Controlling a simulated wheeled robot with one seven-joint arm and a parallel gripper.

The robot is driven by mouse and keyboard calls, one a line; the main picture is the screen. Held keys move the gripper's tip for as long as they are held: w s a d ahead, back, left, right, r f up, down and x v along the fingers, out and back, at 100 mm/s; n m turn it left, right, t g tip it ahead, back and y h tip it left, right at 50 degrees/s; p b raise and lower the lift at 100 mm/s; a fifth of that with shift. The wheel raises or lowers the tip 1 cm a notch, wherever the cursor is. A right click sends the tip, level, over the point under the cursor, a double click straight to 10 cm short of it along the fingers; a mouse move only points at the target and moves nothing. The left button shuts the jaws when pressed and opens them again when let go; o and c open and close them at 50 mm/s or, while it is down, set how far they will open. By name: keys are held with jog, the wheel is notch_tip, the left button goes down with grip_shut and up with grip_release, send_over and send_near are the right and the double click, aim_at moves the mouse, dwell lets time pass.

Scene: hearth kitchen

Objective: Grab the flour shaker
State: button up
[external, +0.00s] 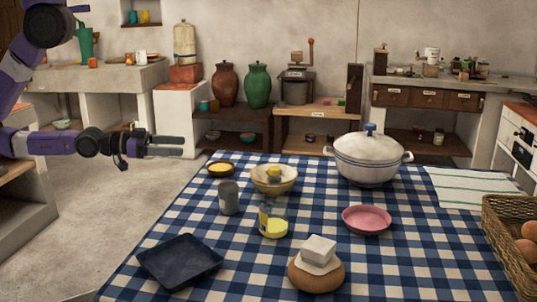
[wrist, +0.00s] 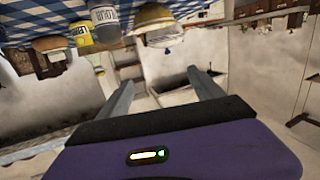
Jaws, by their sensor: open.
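The flour shaker (external: 229,198) is a grey cylinder standing upright near the left edge of the checked table in the external view. In the wrist view, where the scene is upside down, the shaker (wrist: 106,25) shows lettering that seems to read FLOUR. My gripper (external: 182,146) is to the left of the table, above and left of the shaker in the picture, and apart from it. Its two fingers are open and empty; they also show spread in the wrist view (wrist: 160,77).
Close around the shaker on the table (external: 418,265) are a clear jar with yellow contents (external: 273,228), a cream bowl (external: 274,184) and a small yellow-filled bowl (external: 221,168). A dark tray (external: 180,262) lies in front. A white pot (external: 367,163) stands behind right.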

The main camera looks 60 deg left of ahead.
jog(key=w+d+f+m+g+h, duration=0.2)
jog(key=w+d, duration=0.1)
jog(key=d, duration=0.8)
jog(key=g+y, duration=0.2)
send_near(229, 193)
jog(key=w+f, duration=0.1)
jog(key=w+a+f, duration=0.1)
jog(key=w, duration=0.1)
jog(key=shift+f, duration=0.4)
jog(key=shift+r+p+x, duration=0.1)
jog(key=shift+p+x, duration=0.25)
jog(key=shift+x, duration=1.5)
jog(key=shift+r+p+x, duration=0.15)
jog(key=shift+p+x, duration=0.15)
jog(key=shift+x, duration=1.55)
jog(key=shift+w, duration=0.15)
jog(key=c, duration=1.6)
